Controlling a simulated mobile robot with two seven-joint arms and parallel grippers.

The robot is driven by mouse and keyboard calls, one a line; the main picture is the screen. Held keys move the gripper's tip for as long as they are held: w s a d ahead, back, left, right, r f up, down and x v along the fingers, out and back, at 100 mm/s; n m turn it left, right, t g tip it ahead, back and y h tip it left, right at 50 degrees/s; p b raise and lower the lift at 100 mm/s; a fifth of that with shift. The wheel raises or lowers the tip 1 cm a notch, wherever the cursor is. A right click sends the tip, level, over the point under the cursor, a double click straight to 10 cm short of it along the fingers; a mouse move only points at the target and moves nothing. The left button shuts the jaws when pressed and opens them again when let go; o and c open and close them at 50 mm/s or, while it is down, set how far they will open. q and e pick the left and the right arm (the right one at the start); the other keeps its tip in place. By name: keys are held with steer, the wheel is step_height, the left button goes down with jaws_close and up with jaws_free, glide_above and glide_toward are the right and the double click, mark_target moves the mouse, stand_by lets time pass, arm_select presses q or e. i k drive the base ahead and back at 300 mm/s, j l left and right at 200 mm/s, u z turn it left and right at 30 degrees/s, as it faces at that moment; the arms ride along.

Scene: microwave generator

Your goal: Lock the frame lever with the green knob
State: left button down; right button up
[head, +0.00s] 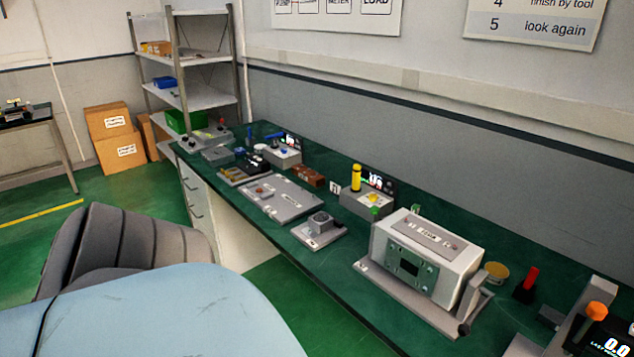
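A white box-shaped unit (425,258) with a green front panel (409,266) stands on a grey base on the green bench, right of the middle. A small green knob (375,213) shows at the unit's upper left corner. The lever under it is mostly hidden or too small to make out, so I cannot tell its position. A grey arm-like bar (478,305) stands tilted at the unit's right side. Neither of my grippers is in view.
The long green bench (345,275) runs along the wall. A yellow-topped device (366,199) stands behind the unit, and a flat grey plate (280,198) lies to its left. A red-handled item (528,284) stands right.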

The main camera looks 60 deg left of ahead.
mark_target(374, 209)
steer(key=u, duration=1.6)
